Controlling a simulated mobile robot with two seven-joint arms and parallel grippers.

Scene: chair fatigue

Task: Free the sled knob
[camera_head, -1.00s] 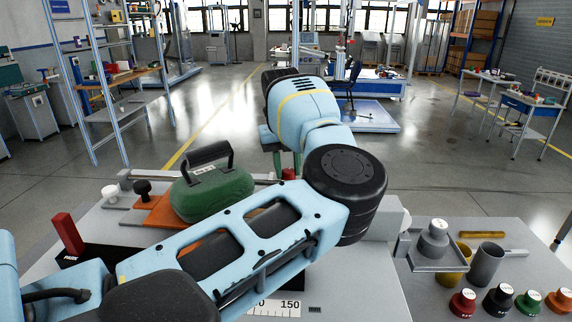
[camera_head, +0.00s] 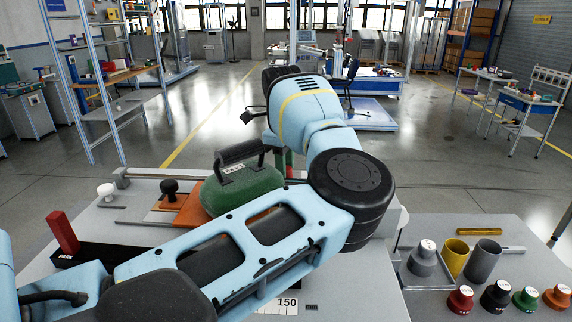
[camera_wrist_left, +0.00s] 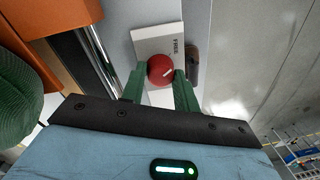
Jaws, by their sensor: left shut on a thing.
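The red knob (camera_wrist_left: 161,69) sits on a pale plate marked FREE (camera_wrist_left: 150,40) in the left wrist view. My left gripper (camera_wrist_left: 160,82) is shut on this knob, with a green finger on each side. In the head view the gripper is mostly hidden behind my own arm; a bit of green finger and red shows beyond it. The orange sled (camera_head: 190,213) carries a green weight with a black handle (camera_head: 243,188). A black knob (camera_head: 169,188) stands at the sled's left end. My right gripper is not in view.
At right are a grey weight (camera_head: 424,255) in a tray, a gold cup (camera_head: 455,258), a grey cup (camera_head: 484,260) and several coloured knobs. My forearm covers the bench middle.

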